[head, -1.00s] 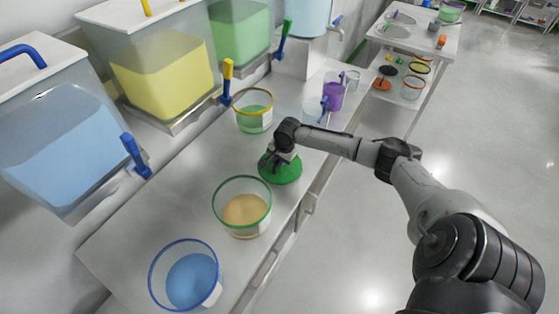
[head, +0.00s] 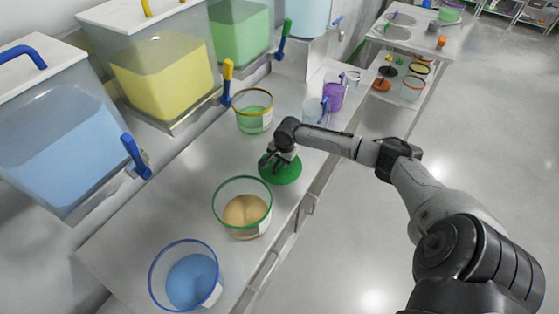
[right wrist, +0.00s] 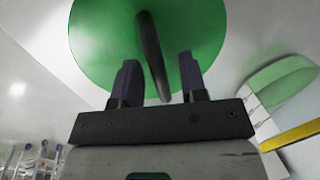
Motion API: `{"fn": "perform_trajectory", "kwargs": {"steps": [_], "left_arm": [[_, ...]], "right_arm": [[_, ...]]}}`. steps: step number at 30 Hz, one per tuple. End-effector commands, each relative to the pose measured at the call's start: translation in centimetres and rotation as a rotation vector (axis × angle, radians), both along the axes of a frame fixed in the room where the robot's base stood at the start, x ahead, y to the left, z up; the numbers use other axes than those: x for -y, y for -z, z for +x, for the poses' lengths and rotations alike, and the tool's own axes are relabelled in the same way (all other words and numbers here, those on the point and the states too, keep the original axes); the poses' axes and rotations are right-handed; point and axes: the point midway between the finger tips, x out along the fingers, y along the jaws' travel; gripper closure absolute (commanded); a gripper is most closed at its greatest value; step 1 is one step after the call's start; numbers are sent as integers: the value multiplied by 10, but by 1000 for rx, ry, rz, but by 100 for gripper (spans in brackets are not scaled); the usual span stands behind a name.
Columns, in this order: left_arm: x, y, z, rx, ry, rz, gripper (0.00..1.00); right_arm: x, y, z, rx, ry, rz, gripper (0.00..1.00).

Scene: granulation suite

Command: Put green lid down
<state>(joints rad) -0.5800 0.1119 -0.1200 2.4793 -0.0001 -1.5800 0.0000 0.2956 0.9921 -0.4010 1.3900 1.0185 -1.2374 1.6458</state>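The green lid (head: 284,174) lies on the steel counter, between the green-rimmed tub and the yellow-rimmed tub. In the right wrist view the lid (right wrist: 105,40) is a large green disc with a dark upright handle (right wrist: 151,55). My right gripper (head: 272,162) is at the lid from above. Its two fingers (right wrist: 158,75) stand apart on either side of the handle, with gaps showing, so it is open. The green-rimmed tub (head: 243,207) is open-topped and holds tan material. My left gripper is not in view.
A blue-rimmed tub (head: 186,275) stands at the counter's near end. A yellow-rimmed tub (head: 253,112) stands beyond the lid. Purple (head: 333,97) and clear jugs stand farther back. Large bins with taps line the wall. The counter's front edge runs close to the lid.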

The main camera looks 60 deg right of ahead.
Motion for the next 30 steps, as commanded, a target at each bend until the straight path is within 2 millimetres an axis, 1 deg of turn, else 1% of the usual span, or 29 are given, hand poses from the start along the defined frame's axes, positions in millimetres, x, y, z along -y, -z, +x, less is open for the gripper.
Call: {"fn": "perform_trajectory", "kwargs": {"steps": [1, 5, 9, 16, 22, 30], "left_arm": [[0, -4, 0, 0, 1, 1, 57], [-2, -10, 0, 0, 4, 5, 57], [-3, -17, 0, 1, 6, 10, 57], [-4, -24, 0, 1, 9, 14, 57], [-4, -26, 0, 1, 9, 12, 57], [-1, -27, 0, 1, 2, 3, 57]], "right_arm": [[1, -9, -1, 1, -1, -1, 61], [1, -31, -6, 1, -1, -3, 61], [0, -58, -11, 1, -2, -2, 61], [0, -93, -18, 1, -1, -1, 61], [0, -110, -22, -1, 0, -1, 61], [0, -115, -23, 0, 0, 1, 61]]}}
